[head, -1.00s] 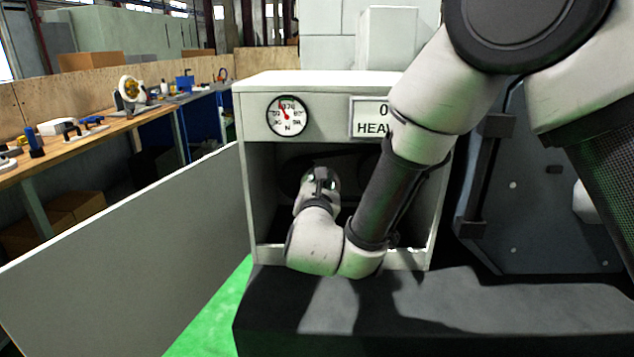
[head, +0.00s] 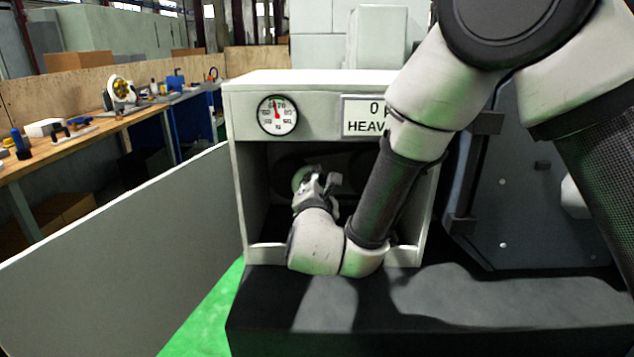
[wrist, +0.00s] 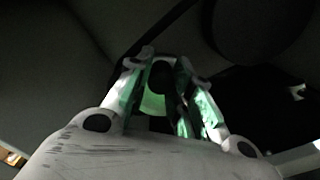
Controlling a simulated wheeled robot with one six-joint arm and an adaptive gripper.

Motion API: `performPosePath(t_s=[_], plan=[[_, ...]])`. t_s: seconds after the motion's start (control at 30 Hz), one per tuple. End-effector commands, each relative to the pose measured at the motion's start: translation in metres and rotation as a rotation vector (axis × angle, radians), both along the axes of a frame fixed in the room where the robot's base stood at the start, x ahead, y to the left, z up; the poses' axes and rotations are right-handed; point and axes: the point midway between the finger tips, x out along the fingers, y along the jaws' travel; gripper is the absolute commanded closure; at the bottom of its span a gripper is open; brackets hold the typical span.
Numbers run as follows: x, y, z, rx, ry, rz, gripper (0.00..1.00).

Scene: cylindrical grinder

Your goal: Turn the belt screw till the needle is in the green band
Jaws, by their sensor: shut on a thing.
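The gauge (head: 277,115) is a round white dial on the upper left of the cabinet front. Its red needle points nearly straight up, a little left of vertical. Green light or colour shows on the fingers.
The open cabinet (head: 240,200) has side walls and a low front sill close around my arm. Its door (head: 120,245) stands open to the left. A sign (head: 363,115) beside the gauge is partly covered by my arm. A workbench (head: 100,130) with tools stands at left.

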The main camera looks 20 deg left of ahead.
Motion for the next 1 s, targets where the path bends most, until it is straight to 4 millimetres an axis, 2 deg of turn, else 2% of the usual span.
performPosePath(t_s=[0.2,0.23,0.33,0.63,0.73,0.87,1.0], plan=[[0.0,0.0,-0.001,-0.002,0.002,-0.001,1.0],[0.0,0.0,-0.001,-0.003,0.001,-0.001,0.74],[0.0,0.0,-0.001,-0.003,0.001,0.0,0.56],[-0.001,0.0,0.0,-0.002,0.001,0.0,0.56],[-0.007,-0.001,0.0,-0.002,0.001,0.001,0.56],[-0.028,-0.006,-0.001,-0.004,0.001,0.004,0.56],[-0.06,-0.013,-0.001,-0.003,0.001,0.005,0.56]])
